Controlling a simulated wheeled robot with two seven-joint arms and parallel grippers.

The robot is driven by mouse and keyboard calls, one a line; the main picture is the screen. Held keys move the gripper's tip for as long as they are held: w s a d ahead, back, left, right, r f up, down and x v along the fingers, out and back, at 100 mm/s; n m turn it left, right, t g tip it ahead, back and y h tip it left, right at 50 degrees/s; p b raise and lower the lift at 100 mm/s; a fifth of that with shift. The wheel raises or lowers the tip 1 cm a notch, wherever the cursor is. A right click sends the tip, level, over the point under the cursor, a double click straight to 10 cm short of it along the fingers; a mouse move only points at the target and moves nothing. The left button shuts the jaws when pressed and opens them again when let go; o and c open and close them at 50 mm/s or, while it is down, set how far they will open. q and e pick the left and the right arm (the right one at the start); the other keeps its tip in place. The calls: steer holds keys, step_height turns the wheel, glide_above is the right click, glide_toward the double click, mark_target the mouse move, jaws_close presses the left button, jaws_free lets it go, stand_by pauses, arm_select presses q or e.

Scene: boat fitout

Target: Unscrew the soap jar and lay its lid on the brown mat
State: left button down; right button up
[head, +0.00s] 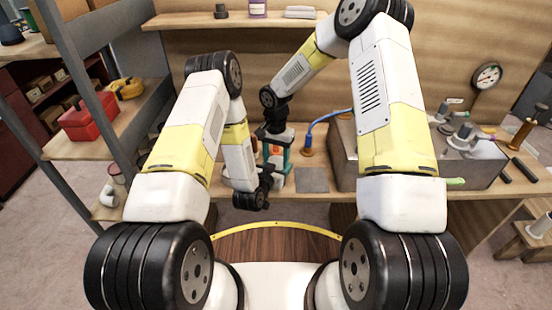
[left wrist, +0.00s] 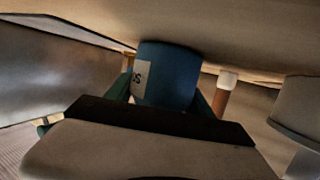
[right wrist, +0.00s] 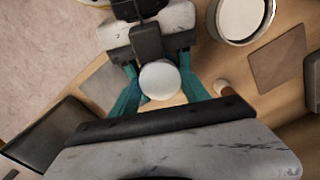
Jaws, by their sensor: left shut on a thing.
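The soap jar (left wrist: 165,75) is blue with a pale label in the left wrist view. My left gripper (left wrist: 162,98) is shut on it, with a green finger at each side. In the right wrist view the round white lid (right wrist: 160,80) shows from above. My right gripper (right wrist: 160,85) is over it, its teal fingers apart on both sides; I see no clear grip on the lid. In the head view my right gripper (head: 276,152) points down at the bench, and my arms mostly hide the jar. The brown mat (right wrist: 278,58) lies flat on the bench in the right wrist view.
A grey mat (head: 312,180) lies right of the grippers. A round white-topped container (right wrist: 240,15) is near the brown mat. A shelf with a red toolbox (head: 88,116) is at left.

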steer(key=c, duration=0.4)
steer(key=o, duration=1.4)
steer(key=shift+r, duration=0.1)
steer(key=shift+r, duration=2.2)
arm_select(q)
steer(key=shift+c, duration=1.5)
jaws_free()
steer(key=shift+s, duration=0.1)
